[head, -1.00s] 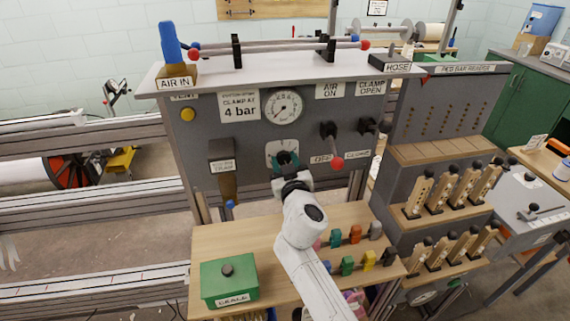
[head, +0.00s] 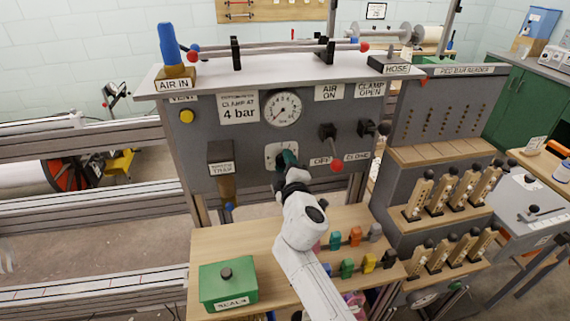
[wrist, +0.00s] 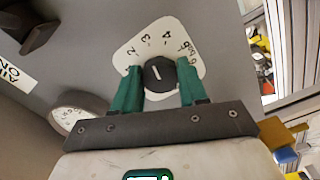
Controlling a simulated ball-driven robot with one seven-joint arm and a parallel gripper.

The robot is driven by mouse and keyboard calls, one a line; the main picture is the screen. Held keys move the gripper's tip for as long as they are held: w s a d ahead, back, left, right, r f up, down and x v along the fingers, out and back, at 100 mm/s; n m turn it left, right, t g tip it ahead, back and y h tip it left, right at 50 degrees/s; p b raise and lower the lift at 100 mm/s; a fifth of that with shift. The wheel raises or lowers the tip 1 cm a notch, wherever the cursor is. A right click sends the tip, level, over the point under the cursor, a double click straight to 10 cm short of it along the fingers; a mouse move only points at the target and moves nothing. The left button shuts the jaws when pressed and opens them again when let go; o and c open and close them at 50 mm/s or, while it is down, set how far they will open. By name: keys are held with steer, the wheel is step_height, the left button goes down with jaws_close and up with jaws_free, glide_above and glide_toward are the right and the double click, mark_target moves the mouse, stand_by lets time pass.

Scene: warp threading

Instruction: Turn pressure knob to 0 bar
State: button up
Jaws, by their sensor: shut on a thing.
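The pressure knob (wrist: 159,74) is round and black with a short white line on its face. It sits on a white dial plate (wrist: 150,48) with numbers and a "bar" mark around its edge; the plate also shows in the head view (head: 271,155). My gripper (wrist: 158,84) has its green fingers on either side of the knob, shut on it. In the head view my gripper (head: 287,160) covers the knob. The round pressure gauge (head: 283,108) is above the plate; its needle is too small to read surely.
A lever with a red ball (head: 337,166) stands out right of the dial. A yellow vent button (head: 187,115) is at the panel's upper left. Below, a wooden shelf carries a green box (head: 228,284) and several coloured clips.

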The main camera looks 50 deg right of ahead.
steer(key=n+p, duration=0.3)
steer(key=n, duration=1.2)
steer(key=shift+a+n+p, duration=0.1)
steer(key=shift+n+p, duration=0.8)
steer(key=shift+n, duration=1.9)
steer(key=o, duration=1.1)
steer(key=shift+r, duration=0.1)
steer(key=shift+c, duration=0.2)
steer(key=v, duration=1)
steer(key=shift+s+a, duration=0.3)
